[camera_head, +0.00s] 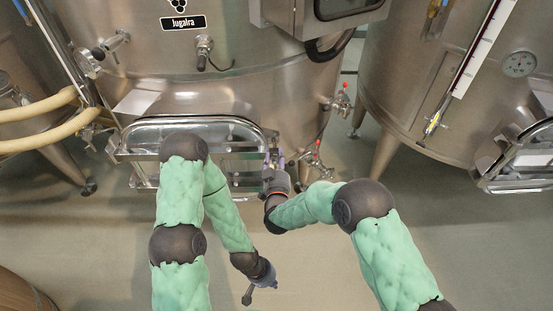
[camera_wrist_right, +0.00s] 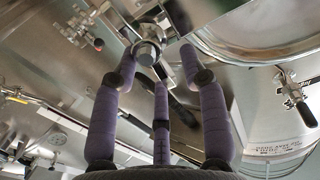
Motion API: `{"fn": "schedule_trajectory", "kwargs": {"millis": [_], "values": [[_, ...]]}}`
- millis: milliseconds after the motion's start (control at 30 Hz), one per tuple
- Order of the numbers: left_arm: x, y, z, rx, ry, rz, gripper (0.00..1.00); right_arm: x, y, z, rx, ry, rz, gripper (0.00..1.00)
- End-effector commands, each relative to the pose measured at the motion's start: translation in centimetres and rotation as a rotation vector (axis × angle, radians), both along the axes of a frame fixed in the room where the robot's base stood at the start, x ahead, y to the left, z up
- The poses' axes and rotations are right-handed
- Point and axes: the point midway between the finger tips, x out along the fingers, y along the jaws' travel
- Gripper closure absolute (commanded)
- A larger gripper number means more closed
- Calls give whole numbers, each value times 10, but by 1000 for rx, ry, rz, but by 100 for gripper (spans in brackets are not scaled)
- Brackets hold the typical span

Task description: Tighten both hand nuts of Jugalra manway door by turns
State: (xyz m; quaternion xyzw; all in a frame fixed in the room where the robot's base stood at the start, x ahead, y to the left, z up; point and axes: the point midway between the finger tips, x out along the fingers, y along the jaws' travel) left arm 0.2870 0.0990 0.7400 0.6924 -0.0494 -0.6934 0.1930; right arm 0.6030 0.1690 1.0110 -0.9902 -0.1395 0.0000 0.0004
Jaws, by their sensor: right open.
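The Jugalra vat (camera_head: 240,88) carries its name label above the manway door (camera_head: 190,123), which sits low on its front, partly hidden by my left arm. My right gripper (camera_head: 276,164) is at the door's right edge. In the right wrist view its purple fingers (camera_wrist_right: 158,65) are spread open, with a round steel knob (camera_wrist_right: 147,52), seemingly a hand nut, just beyond and between the tips. I cannot tell whether they touch it. The other hand nut is not clearly visible. My left gripper (camera_head: 262,280) hangs low over the floor, away from the door; its fingers are too small to judge.
Valves with red knobs (camera_head: 342,101) stick out to the right of the door. A second vat (camera_head: 410,90) with a dial and open-looking hatch frame stands at the right. Beige hoses (camera_head: 40,138) run at the left.

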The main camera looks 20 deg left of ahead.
Motion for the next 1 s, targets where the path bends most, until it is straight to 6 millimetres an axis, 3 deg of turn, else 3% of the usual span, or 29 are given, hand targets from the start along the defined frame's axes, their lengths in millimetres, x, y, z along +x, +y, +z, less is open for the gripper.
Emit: {"fn": "schedule_trajectory", "kwargs": {"millis": [300,467,767,1000], "values": [[0,0,0,0,0,0,100,2,1,0,-1,1,0,56],[0,0,0,0,0,0,100,2,0,0,-1,1,0,100],[0,0,-2,0,0,0,100,2,0,-1,11,3,0,100],[0,0,-16,0,0,0,100,3,-2,-2,96,25,0,100]]}}
